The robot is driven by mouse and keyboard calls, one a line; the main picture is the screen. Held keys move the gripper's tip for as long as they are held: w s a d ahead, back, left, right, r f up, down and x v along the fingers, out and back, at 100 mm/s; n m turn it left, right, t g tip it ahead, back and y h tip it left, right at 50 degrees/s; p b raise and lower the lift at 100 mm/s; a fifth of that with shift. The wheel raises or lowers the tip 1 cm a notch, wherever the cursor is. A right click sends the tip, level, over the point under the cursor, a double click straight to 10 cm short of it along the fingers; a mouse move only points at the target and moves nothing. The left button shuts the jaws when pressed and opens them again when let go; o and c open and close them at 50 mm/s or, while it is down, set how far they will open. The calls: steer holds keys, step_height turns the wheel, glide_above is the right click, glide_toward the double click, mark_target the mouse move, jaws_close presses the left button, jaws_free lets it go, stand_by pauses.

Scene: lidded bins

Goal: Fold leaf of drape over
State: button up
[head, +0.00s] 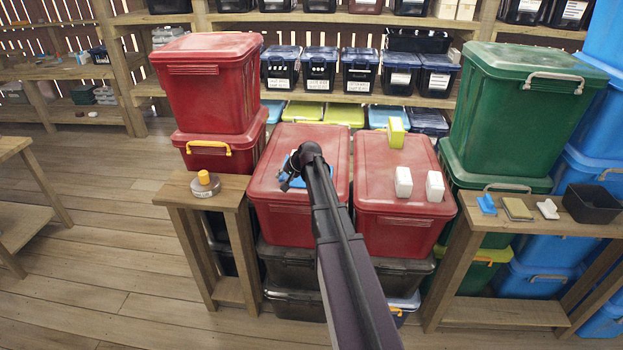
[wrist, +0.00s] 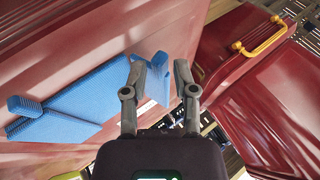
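A blue drape (head: 295,161) lies on the lid of the left red bin (head: 275,216) in the head view, mostly hidden behind my arm. In the wrist view the drape (wrist: 85,108) lies flat at the left, with a small rolled or folded tab at its far left end. A blue leaf (wrist: 158,75) at its right end stands up from the lid. My gripper (wrist: 159,62) has its fingers apart, one to each side of this leaf. I cannot see firm contact. In the head view my gripper (head: 289,184) is low over the lid, partly hidden by my wrist.
The right red bin (head: 398,220) carries two white blocks (head: 404,181) and a yellow-green block (head: 396,132). A red bin stack (head: 208,90) rises behind left, green bins (head: 510,110) at right. Small wooden tables (head: 222,187) flank the bins.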

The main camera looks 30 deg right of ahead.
jaws_close()
steer(key=shift+w, duration=0.1)
steer(key=shift+w+a+r+h+p, duration=0.1)
steer(key=shift+a+h+p, duration=0.1)
steer(key=shift+h+p, duration=0.15)
steer(key=shift+w+a+f+g+h, duration=0.1)
steer(key=shift+a+f+g+h, duration=0.1)
steer(key=shift+g+h, duration=0.25)
steer(key=shift+p, duration=0.3)
